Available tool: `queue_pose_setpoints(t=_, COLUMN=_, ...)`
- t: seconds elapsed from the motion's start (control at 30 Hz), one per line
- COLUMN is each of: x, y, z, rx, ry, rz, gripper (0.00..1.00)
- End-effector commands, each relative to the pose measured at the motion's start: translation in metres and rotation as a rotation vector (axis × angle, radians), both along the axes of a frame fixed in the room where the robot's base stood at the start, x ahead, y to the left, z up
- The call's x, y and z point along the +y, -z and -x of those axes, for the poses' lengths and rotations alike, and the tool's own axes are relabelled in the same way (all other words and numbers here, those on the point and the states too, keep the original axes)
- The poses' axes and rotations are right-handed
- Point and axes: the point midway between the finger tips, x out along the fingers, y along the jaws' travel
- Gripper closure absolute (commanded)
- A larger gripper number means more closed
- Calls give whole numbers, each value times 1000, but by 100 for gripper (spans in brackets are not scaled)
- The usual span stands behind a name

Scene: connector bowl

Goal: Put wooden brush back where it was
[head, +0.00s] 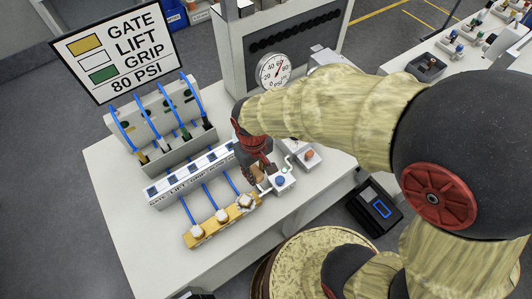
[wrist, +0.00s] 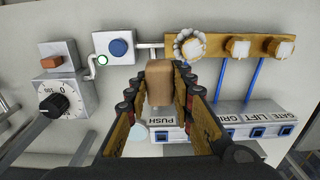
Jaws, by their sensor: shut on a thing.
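My gripper (wrist: 157,98) is shut on the wooden brush (wrist: 159,78), a plain brown block between the two fingers in the wrist view. In the head view my gripper (head: 257,173) is over the white table, beside the blue-button box, and hides most of the brush. I cannot tell if the brush touches anything below it.
A yellow wooden bar (head: 221,220) with white fittings and blue tubes lies left of my gripper. A labelled block (head: 190,177) stands behind it. The blue-button box (wrist: 114,47) and a dial box (wrist: 62,98) are close by. A gauge (head: 273,70) stands behind. The table's front left is clear.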

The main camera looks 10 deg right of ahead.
Motion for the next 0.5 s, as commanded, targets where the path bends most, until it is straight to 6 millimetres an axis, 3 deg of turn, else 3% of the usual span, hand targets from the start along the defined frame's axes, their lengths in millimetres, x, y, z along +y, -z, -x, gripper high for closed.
queue_pose_setpoints(t=0.17, x=-4, y=7, z=-14, rx=1, ry=22, rz=0, gripper=100)
queue_pose_setpoints(t=0.5, x=-23, y=42, z=-86, rx=2, ry=22, rz=1, gripper=100)
